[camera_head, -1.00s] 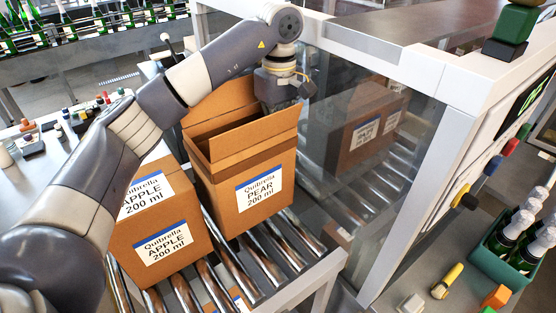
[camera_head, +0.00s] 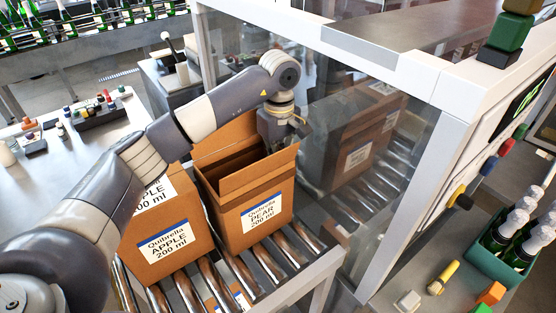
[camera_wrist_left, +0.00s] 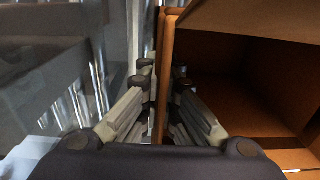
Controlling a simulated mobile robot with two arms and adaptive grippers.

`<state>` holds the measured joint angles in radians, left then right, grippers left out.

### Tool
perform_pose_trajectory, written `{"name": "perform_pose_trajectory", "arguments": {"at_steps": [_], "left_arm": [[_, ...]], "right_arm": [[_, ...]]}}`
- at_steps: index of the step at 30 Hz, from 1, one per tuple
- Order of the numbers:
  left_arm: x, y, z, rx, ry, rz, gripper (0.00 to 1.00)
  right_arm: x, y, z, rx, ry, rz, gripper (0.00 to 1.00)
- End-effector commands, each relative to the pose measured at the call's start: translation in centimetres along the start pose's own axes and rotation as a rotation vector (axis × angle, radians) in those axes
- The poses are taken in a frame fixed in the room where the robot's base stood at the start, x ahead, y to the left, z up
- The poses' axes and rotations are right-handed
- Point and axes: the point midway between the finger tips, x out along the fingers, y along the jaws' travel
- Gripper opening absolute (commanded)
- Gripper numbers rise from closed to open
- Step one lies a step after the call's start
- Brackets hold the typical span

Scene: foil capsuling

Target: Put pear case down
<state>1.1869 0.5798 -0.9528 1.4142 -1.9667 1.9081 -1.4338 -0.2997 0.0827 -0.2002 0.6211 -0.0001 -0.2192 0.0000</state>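The pear case (camera_head: 240,225) is an open brown carton with a white and blue "Quibrella PEAR 200 ml" label. It stands about upright at the roller conveyor (camera_head: 268,258), just right of the apple case (camera_head: 190,240). Its base looks at roller level; I cannot tell if its full weight rests there. My left gripper (camera_head: 297,128) is at the case's far right upper edge. In the left wrist view, its fingers (camera_wrist_left: 163,85) lie on both sides of the carton wall (camera_wrist_left: 163,100), shut on it. The carton's dark inside (camera_wrist_left: 225,75) shows at right. My right gripper is out of view.
A clear-walled machine with a white frame (camera_head: 400,180) stands close on the right, with a carton (camera_head: 355,150) behind its pane. The apple case leaves little room on the left. Bare rollers lie in front. A teal crate of bottles (camera_head: 490,255) is at far right.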

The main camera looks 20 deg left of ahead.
Motion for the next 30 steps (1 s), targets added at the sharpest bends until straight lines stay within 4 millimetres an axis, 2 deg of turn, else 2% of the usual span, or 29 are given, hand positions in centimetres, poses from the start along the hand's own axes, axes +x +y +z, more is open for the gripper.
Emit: {"name": "perform_pose_trajectory", "arguments": {"at_steps": [1,3,4,17,20,25,30], "left_arm": [[0.1,0.0,0.0,0.000,0.000,0.000,0.07],[0.1,0.0,0.0,0.000,0.000,-0.001,0.23],[0.1,0.0,0.0,0.000,0.000,-0.001,0.25],[-0.4,0.1,0.0,0.000,0.001,0.002,0.25],[-1.5,0.1,-0.1,0.000,0.003,0.004,0.25],[-4.8,0.1,-0.1,-0.001,0.003,0.005,0.25],[-7.9,0.1,-0.1,-0.002,0.004,0.003,0.25]], "right_arm": [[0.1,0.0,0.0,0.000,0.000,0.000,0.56],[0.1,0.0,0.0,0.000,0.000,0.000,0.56],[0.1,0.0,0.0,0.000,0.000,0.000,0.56],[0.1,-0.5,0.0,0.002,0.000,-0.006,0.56],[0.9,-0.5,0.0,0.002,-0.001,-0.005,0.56],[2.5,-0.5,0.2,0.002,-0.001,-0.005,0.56],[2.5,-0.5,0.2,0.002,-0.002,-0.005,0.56]]}}
